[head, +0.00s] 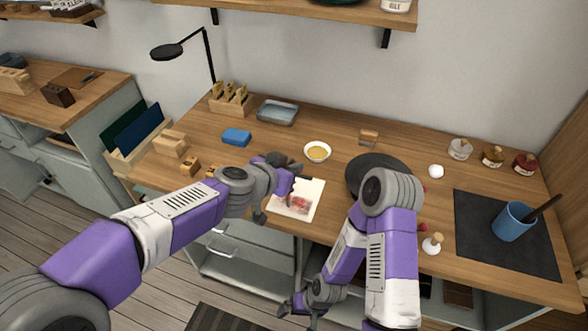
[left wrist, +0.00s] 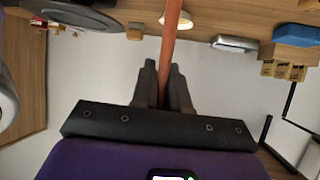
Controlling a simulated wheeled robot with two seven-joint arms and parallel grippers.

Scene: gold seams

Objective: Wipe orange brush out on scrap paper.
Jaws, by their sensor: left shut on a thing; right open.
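The scrap paper (head: 313,190) lies flat near the table's front edge in the head view, white with a pinkish-red smear on it. My left gripper (head: 287,168) is over its upper left part. In the left wrist view my left gripper (left wrist: 164,82) is shut on the orange brush (left wrist: 171,40), whose orange handle runs up out of the top of that view. The brush's tip is hidden, so I cannot tell whether it touches the paper. My right gripper (head: 302,304) is open and empty, low in front of the table.
A small bowl with yellowish contents (head: 317,151) stands behind the paper. A blue block (head: 237,137), a metal tray (head: 277,112) and wooden blocks (head: 171,144) are to the left. A dark round thing (head: 372,165) and a blue cup on a black mat (head: 470,240) are right.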

